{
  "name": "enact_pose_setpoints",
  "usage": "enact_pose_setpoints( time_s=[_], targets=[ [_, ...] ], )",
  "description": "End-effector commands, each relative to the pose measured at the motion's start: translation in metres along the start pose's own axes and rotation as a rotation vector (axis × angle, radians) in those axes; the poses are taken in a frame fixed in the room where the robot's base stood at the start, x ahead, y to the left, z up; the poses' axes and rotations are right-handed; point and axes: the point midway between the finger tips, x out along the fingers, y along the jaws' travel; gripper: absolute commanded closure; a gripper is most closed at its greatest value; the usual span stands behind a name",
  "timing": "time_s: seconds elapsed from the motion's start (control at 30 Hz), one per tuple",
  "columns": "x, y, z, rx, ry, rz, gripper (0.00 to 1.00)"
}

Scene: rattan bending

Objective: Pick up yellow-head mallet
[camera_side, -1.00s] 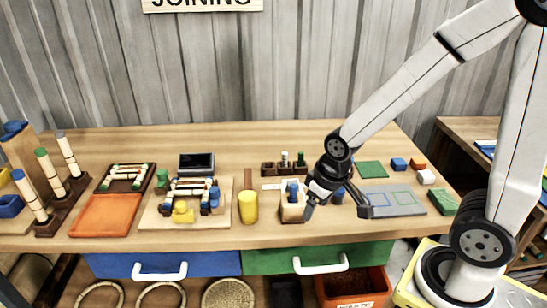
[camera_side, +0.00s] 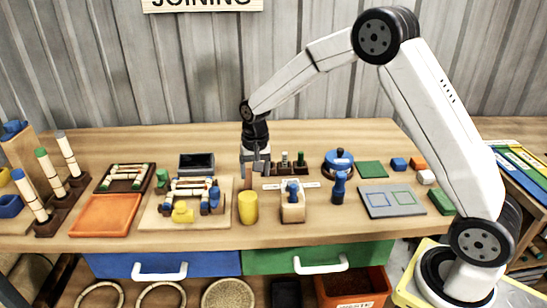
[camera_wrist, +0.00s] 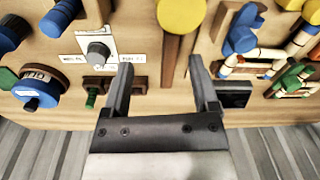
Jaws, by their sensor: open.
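The yellow-head mallet lies on the workbench, its yellow head (camera_side: 248,207) toward the front edge and its brown handle pointing to the back. In the wrist view the yellow head (camera_wrist: 181,14) is at the top, with the brown handle (camera_wrist: 169,58) running down from it. My gripper (camera_side: 256,174) is over the handle end, pointing down. In the wrist view my open gripper (camera_wrist: 160,66) has one finger on each side of the handle, with gaps. I cannot tell the exact height of the fingertips.
A wooden block with a blue part (camera_side: 293,205) stands right of the mallet. A board with a bamboo assembly (camera_side: 160,218) is on the left. A dark rack with pegs (camera_side: 291,169) and a black box (camera_side: 197,163) are near the gripper.

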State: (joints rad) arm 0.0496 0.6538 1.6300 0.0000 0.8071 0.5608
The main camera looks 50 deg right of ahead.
Motion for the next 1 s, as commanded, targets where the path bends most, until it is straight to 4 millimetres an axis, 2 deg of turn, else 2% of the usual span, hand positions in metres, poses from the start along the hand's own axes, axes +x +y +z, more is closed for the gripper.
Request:
enact_pose_setpoints(
  time_s=[0.13, 0.37, 0.67, 1.0],
  targets=[
    [0.013, -0.009, -0.023, 0.087, -0.021, 0.015, 0.24],
    [0.023, -0.016, -0.04, 0.165, -0.038, 0.029, 0.24],
    [0.027, -0.017, -0.042, 0.177, -0.041, 0.031, 0.24],
    [0.05, -0.016, -0.041, 0.176, -0.042, 0.032, 0.24]
  ],
)
